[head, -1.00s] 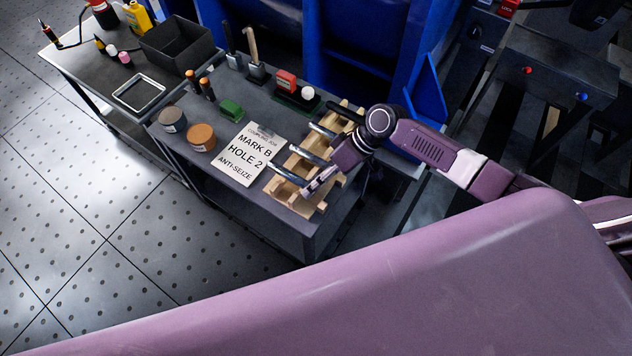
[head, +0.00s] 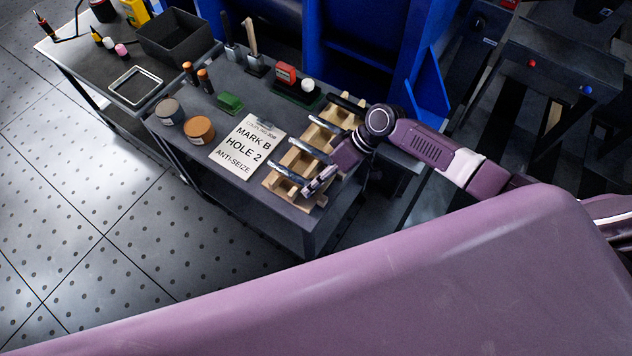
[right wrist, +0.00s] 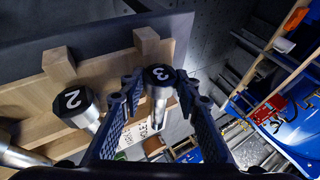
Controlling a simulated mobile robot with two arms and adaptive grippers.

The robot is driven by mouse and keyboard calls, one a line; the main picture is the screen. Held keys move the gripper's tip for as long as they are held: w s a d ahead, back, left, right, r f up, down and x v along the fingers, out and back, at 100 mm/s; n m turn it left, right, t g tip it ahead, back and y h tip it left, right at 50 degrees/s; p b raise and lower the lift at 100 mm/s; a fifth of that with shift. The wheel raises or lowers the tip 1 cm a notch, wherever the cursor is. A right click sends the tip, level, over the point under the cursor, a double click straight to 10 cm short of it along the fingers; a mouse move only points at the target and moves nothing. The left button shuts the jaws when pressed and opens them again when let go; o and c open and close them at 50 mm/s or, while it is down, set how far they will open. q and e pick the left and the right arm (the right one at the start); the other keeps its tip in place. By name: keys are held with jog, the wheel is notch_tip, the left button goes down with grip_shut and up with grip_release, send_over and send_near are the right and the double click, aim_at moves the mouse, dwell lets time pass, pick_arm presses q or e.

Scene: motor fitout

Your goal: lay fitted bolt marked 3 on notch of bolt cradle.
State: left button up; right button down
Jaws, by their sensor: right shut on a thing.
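The wooden bolt cradle (head: 322,202) lies at the right end of the grey bench, with metal bolts across it. My right gripper (head: 319,182) is at the cradle's near end, shut on the bolt marked 3. In the right wrist view its black head with a white 3 (right wrist: 160,75) sits between the fingers (right wrist: 157,95), beside a wooden post of the cradle (right wrist: 147,40). I cannot tell whether its shank rests in the notch. The bolt marked 2 (right wrist: 76,104) lies in the cradle to the left, with another bolt (right wrist: 18,154) beyond. My left gripper is out of view.
Two round tins (head: 200,129), a green block (head: 230,102) and a red item (head: 285,75) share the bench. A blue housing (head: 370,50) stands behind. A second bench holds a dark bin (head: 175,40).

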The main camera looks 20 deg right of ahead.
jog(key=shift+f, duration=0.25)
